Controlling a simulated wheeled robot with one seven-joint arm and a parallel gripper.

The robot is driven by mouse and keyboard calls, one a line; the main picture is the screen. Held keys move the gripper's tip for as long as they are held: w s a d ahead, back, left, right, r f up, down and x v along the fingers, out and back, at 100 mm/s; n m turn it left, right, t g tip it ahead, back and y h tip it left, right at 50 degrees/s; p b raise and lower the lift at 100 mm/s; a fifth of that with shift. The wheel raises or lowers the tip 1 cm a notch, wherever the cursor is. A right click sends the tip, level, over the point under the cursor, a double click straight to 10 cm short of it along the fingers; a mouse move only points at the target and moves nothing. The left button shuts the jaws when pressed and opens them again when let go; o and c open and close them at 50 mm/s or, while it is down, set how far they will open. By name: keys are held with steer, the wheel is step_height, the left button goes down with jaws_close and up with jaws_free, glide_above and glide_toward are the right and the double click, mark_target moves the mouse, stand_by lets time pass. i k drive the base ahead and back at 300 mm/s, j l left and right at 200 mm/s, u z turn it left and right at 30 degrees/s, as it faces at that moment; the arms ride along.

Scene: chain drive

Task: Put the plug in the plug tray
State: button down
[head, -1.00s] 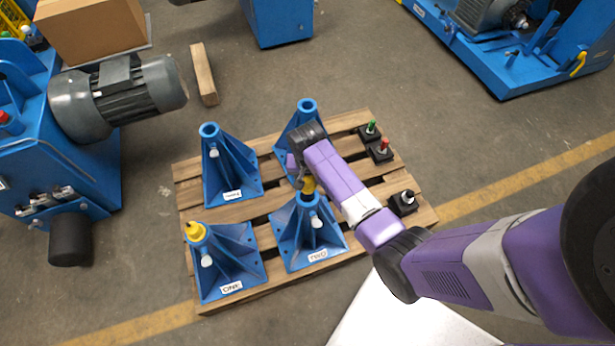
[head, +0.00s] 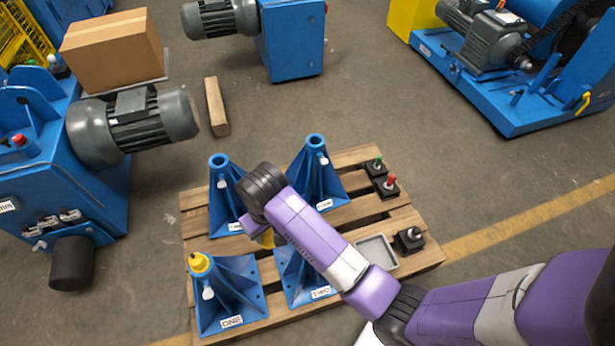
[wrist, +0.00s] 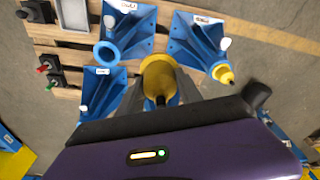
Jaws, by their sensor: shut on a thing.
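My gripper (wrist: 160,95) is shut on a yellow plug (wrist: 158,78) with a dark tip, held in the air above the stands. In the head view, part of this plug (head: 267,240) shows below my wrist. The plug tray, a small grey open tray (head: 377,252), lies empty on the pallet to the right of my gripper. It shows partly at the top of the wrist view (wrist: 74,14). The blue stand TWO (head: 305,278) has its top hidden by my arm in the head view; the wrist view shows an open-topped blue stand (wrist: 107,55) beside the held plug.
Stand ONE (head: 228,295) carries another yellow plug (head: 199,263). Two open blue stands (head: 222,195) (head: 316,170) stand behind on the wooden pallet (head: 350,160). Green, red and black push-button boxes (head: 408,240) line the pallet's right side, close to the tray.

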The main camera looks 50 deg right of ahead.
mark_target(375, 256)
steer(key=k+l+u, duration=0.1)
steer(key=l, duration=0.25)
steer(key=k+l+u, duration=0.15)
steer(key=l, duration=0.2)
steer(key=k+l+u, duration=0.1)
steer(key=l, duration=0.25)
steer(key=k+l+u, duration=0.15)
steer(key=k+l, duration=0.05)
steer(key=l, duration=0.1)
